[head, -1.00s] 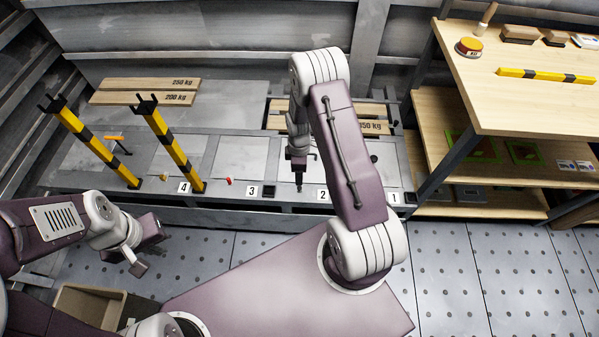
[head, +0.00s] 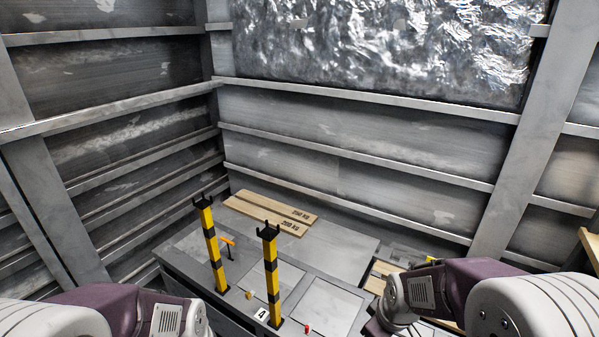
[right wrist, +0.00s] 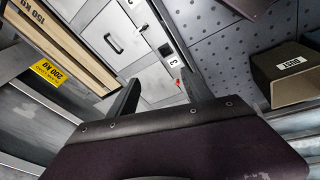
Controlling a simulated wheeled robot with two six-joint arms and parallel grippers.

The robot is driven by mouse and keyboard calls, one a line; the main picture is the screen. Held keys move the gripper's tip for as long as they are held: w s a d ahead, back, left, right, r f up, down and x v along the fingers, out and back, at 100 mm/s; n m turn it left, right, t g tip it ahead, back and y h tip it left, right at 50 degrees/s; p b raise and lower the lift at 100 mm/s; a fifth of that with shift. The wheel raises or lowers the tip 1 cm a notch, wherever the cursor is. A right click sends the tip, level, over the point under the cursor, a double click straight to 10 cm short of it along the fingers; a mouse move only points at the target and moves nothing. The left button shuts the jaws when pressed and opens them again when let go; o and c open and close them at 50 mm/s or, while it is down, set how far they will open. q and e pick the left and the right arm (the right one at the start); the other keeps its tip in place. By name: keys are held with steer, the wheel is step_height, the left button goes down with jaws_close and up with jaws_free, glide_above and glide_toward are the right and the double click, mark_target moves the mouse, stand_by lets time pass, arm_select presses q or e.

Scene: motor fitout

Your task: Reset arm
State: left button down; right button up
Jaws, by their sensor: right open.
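My right gripper (right wrist: 159,78) shows in the right wrist view with its two dark fingers spread apart and nothing between them. Beyond the fingers lies the grey workbench top with its panels. In the head view my right arm is folded in at the lower right, and its gripper is mostly cut off by the bottom edge. My left arm shows only as links at the lower left of the head view; its gripper is out of frame.
Two yellow-black posts (head: 213,250) (head: 271,280) stand on the workbench (head: 320,305). Wooden planks (head: 268,212) lie behind them. A small red item (head: 308,328) is near the front. The right wrist view shows thick planks (right wrist: 62,40) and an open box (right wrist: 285,75). Ribbed metal walls enclose the back.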

steer(key=s+f+m+g, duration=0.2)
steer(key=s+m, duration=0.5)
steer(key=s, duration=0.1)
step_height(320, 180, up, 18)
steer(key=m+p, duration=0.1)
steer(key=p, duration=1.6)
steer(key=shift+a+f, duration=0.15)
